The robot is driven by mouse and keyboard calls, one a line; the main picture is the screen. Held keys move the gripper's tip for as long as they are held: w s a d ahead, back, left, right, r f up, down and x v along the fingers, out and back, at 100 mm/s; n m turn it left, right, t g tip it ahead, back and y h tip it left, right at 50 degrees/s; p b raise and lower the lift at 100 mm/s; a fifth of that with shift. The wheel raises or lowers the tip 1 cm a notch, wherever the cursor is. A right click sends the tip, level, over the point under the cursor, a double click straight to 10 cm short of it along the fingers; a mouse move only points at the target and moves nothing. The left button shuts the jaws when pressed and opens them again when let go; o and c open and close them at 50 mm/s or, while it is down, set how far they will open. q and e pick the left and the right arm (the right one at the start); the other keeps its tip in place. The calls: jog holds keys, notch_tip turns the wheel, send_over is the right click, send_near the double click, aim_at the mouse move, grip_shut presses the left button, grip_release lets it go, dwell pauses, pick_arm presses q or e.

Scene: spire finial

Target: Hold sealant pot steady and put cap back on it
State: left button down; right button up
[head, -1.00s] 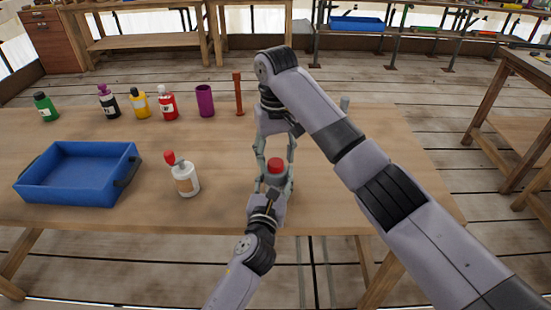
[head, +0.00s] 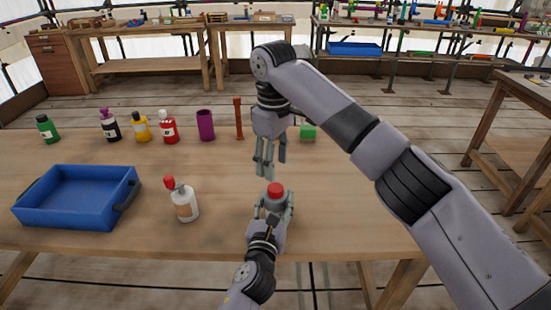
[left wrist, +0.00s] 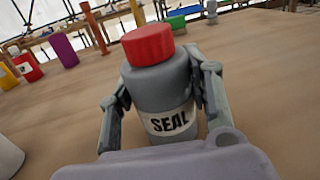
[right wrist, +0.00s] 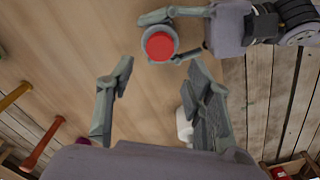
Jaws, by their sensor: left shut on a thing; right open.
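The grey sealant pot (left wrist: 162,95), with a "SEAL" label, stands upright on the table in the left wrist view. Its red cap (left wrist: 148,44) sits on top of it; how tightly it is seated I cannot tell. The cap also shows in the head view (head: 275,190) and the right wrist view (right wrist: 160,46). My left gripper (head: 274,208) is shut around the pot's sides near the table's front edge. My right gripper (head: 269,165) is open and empty, above and just behind the pot, apart from the cap.
A white bottle with a red tip (head: 184,203) stands left of the pot. A blue tray (head: 75,215) is farther left. Several bottles, a purple cup (head: 206,125), a brown post (head: 239,118) and a green block (head: 308,132) line the back. The table's right side looks clear.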

aim_at(276, 187)
jog(key=shift+d+r+n, duration=0.15)
jog(key=shift+r+n, duration=0.2)
jog(key=shift+n, duration=0.85)
jog(key=shift+f, duration=0.1)
jog(key=shift+f, duration=3.95)
jog(key=shift+c, duration=0.3)
grip_shut()
jog(key=shift+o, duration=1)
grip_release()
